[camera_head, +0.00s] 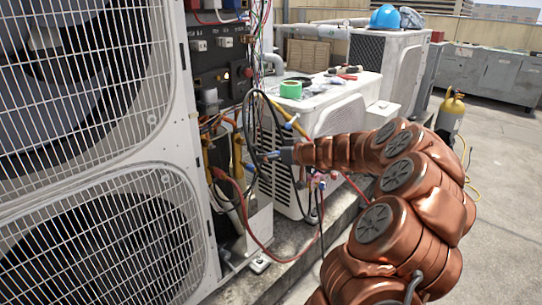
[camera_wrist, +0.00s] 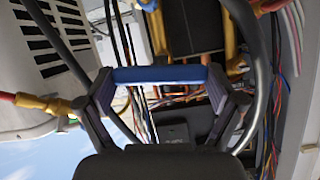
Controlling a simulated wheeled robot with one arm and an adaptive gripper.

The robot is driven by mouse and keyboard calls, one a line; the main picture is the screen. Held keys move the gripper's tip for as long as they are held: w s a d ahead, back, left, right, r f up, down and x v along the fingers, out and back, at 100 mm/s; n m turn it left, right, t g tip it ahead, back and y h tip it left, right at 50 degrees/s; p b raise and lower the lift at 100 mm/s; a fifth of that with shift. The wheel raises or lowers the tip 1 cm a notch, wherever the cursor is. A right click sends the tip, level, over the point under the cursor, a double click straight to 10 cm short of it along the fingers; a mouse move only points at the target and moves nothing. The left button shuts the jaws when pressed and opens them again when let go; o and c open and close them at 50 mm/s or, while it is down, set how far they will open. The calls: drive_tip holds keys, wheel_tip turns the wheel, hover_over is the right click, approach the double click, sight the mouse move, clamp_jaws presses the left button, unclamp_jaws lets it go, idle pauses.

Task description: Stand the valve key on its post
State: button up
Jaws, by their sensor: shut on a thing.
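My gripper (camera_head: 271,156) reaches left into the open wiring bay beside the large white condenser. In the wrist view my gripper (camera_wrist: 160,80) has its two fingers closed on the ends of a straight blue bar (camera_wrist: 160,74), which I take to be the valve key's handle. The bar lies level across the picture between the fingertips. The rest of the key is hidden or cannot be told from the hoses behind. I cannot pick out the post with certainty in either view. A brass fitting (camera_wrist: 45,104) with a red hose shows at the left of the wrist view.
Loose black and red hoses (camera_head: 285,258) hang around my gripper. The large condenser (camera_head: 190,100) stands close at left. A lower white unit (camera_head: 335,105) behind carries green tape (camera_head: 291,89) and tools. A yellow-topped cylinder (camera_head: 452,108) stands at right on open roof floor.

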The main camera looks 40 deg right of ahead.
drive_tip(key=shift+s, duration=0.1)
drive_tip(key=shift+s+d+b, duration=0.25)
drive_tip(key=shift+s+b, duration=0.35)
drive_tip(key=shift+s, duration=0.35)
drive_tip(key=shift+s+d+b, duration=0.25)
drive_tip(key=shift+s+b, duration=0.3)
drive_tip(key=shift+s, duration=0.35)
